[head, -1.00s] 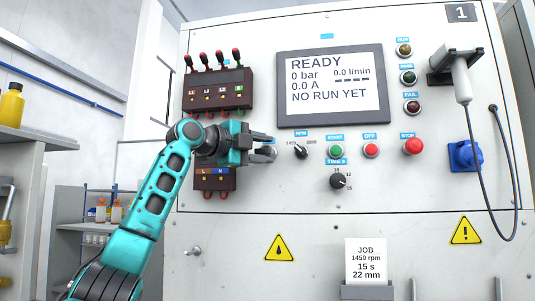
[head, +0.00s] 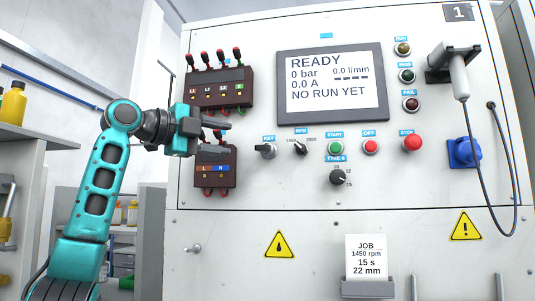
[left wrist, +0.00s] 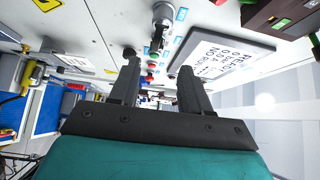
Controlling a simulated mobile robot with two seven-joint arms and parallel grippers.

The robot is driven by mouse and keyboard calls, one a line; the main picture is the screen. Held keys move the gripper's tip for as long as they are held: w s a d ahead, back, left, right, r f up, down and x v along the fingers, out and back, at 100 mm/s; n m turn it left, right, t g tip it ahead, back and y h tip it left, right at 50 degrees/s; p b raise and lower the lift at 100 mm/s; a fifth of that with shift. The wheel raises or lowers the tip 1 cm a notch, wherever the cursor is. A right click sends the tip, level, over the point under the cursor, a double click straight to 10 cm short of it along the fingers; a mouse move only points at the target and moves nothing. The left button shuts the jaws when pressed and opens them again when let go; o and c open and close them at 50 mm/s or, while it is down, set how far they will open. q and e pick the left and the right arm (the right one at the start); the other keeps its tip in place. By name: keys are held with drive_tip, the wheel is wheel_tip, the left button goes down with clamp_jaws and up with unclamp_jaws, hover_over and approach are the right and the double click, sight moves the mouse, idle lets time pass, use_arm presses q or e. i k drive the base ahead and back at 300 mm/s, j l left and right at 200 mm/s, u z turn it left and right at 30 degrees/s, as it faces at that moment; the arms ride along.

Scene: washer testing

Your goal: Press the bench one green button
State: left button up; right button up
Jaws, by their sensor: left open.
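The green START button (head: 336,148) sits on the white front panel of bench one, below the display (head: 330,82). It is in plain view in the head view and nothing touches it. My left gripper (head: 224,125) is open and empty, to the left of the button and a little above it, beside the dark terminal blocks. In the left wrist view the two fingers (left wrist: 158,66) stand apart with the row of controls beyond them. The display reads READY and NO RUN YET. My right gripper is not in view.
The KEY switch (head: 265,150) and RPM knob (head: 300,148) lie between my gripper and the green button. The red OFF button (head: 371,147), red STOP button (head: 412,142) and TIME knob (head: 338,177) are close to it. A job card (head: 366,257) stands below.

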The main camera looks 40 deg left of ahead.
sight(335, 147)
drive_tip(key=k+l, duration=0.2)
drive_tip(key=l, duration=0.2)
drive_tip(key=k+l, duration=0.2)
drive_tip(key=l, duration=0.2)
drive_tip(key=k+l, duration=0.2)
drive_tip(key=l, duration=0.2)
